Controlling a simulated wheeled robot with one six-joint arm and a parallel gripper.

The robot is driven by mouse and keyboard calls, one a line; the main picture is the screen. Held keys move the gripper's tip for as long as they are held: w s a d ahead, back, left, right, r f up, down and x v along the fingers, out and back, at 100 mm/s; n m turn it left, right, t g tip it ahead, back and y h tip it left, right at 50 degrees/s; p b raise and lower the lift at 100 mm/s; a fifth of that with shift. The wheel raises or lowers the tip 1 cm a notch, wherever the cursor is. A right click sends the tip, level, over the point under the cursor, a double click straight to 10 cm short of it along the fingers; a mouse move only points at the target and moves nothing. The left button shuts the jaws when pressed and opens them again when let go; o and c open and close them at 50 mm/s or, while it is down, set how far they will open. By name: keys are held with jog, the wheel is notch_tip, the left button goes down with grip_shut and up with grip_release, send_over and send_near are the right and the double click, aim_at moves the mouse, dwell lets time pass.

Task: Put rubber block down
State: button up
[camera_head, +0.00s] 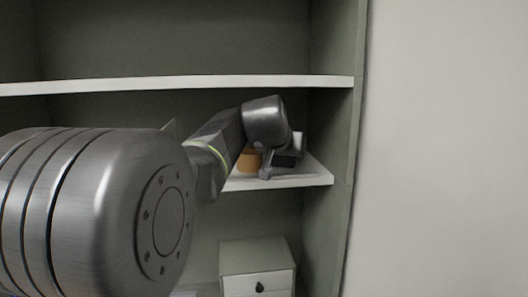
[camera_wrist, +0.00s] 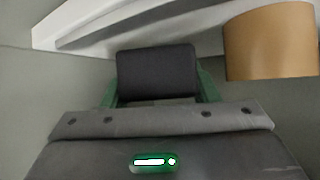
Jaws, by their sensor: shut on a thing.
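The rubber block (camera_wrist: 157,72) is a dark grey, nearly rectangular piece in the middle of the wrist view. My gripper (camera_wrist: 157,92) is shut on it, with a green finger on each side. In the head view my gripper (camera_head: 284,160) is at the right end of the middle white shelf (camera_head: 305,178), largely hidden behind my own wrist. I cannot tell whether the block touches the shelf.
An orange-brown cylinder (camera_head: 249,160) stands on the shelf left of my gripper; it shows at right in the wrist view (camera_wrist: 270,42). An upper shelf (camera_head: 180,82) is above my arm. A cabinet side wall (camera_head: 331,130) is close right. A white drawer box (camera_head: 257,268) is below.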

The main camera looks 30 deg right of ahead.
jog(key=shift+w+d, duration=0.2)
jog(key=shift+w+d+r+p, duration=0.1)
jog(key=shift+w+d+p, duration=0.55)
jog(key=shift+w+d, duration=0.3)
jog(key=shift+w+d+f, duration=0.15)
jog(key=shift+w+f, duration=0.05)
jog(key=shift+f, duration=0.2)
jog(key=shift+w+d+f, duration=0.15)
jog(key=shift+f, duration=0.25)
jog(key=shift+s+a, duration=0.15)
jog(key=shift+s, duration=0.05)
jog(key=shift+w+f, duration=0.1)
jog(key=shift+f, duration=0.15)
jog(key=o, duration=1.1)
